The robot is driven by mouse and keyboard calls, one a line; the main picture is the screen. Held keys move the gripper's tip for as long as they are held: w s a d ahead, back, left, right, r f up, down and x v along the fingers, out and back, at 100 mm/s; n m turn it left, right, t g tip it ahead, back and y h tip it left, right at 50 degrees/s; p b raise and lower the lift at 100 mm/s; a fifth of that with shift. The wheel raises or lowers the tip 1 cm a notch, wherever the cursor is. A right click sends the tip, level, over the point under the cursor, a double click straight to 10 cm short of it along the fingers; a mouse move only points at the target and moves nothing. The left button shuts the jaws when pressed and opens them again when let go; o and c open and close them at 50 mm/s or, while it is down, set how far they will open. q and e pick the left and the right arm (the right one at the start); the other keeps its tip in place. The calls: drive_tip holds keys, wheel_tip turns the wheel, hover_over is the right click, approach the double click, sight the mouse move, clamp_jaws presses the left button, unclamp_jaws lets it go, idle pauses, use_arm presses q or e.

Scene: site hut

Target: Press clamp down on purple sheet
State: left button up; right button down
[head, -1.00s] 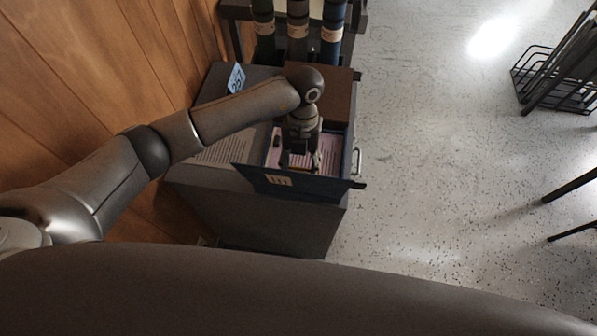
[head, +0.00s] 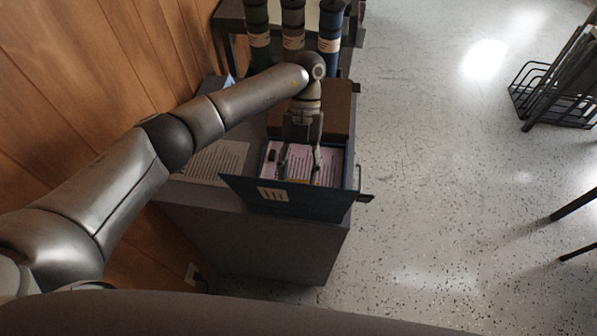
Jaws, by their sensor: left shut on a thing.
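The purple sheet (head: 299,163) lies in an open dark blue file (head: 262,194) with raised edges, on top of a grey cabinet. Dark print shows on the sheet. My left gripper (head: 300,178) reaches down over the sheet, one finger to each side of its middle, and is shut on the clamp. The clamp is mostly hidden between and under the fingers, so I cannot tell whether it touches the sheet. A small black part (head: 272,155) shows at the sheet's left. My right gripper is not in view.
A brown box (head: 338,108) stands behind the file. Several dark rolls (head: 293,35) with pale bands stand farther back. A printed page (head: 212,160) lies left of the file. A wooden wall (head: 75,90) borders the left. A black wire rack (head: 545,95) stands on open speckled floor.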

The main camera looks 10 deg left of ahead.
use_arm(q)
drive_tip(key=shift+s+d+f, duration=0.1)
drive_tip(key=shift+s+f, duration=0.25)
drive_tip(key=shift+f, duration=0.1)
drive_tip(key=o, duration=1)
drive_tip(key=shift+c, duration=0.2)
drive_tip(key=o, duration=0.4)
drive_tip(key=v, duration=1.1)
drive_tip(key=shift+v, duration=1.1)
drive_tip(key=shift+c, duration=0.4)
